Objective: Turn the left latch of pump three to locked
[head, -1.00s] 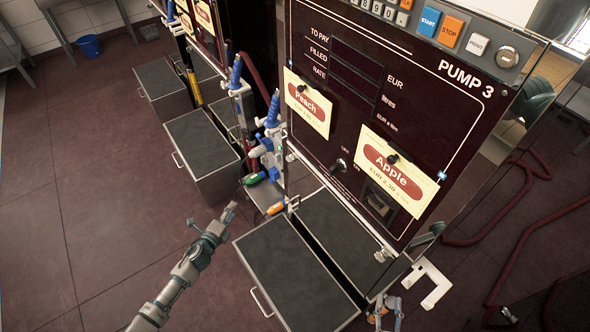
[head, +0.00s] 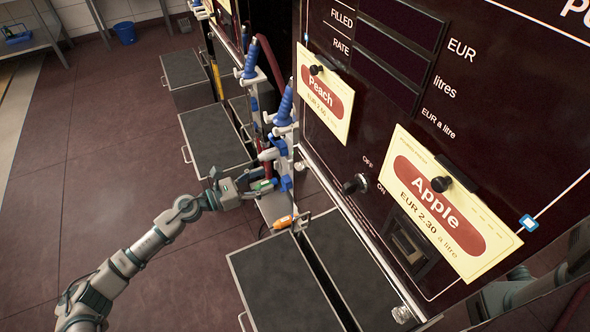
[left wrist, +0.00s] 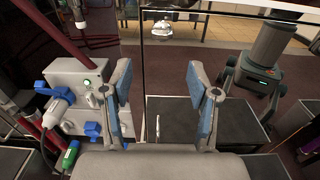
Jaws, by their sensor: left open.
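The front panel of pump three (head: 335,150) fills the right of the head view. Its left latch, a small silver knob (head: 299,166), sits at the panel's lower left corner. In the left wrist view a silver knob (left wrist: 161,30) shows ahead, beyond the fingertips. My left gripper (head: 267,171) is open and empty, a short way left of the latch and apart from it. Its two blue-padded fingers (left wrist: 165,85) stand wide apart. A grey arm shape (left wrist: 270,55) shows at the upper right; I cannot tell whether it is my right arm or a reflection.
Blue-handled nozzles (head: 285,105) and a grey box with blue plugs (left wrist: 75,85) stand close beside the left gripper. An orange nozzle (head: 282,222) lies below. The right silver knob (head: 402,314) and dark drawers (head: 275,285) are lower down. Floor at left is clear.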

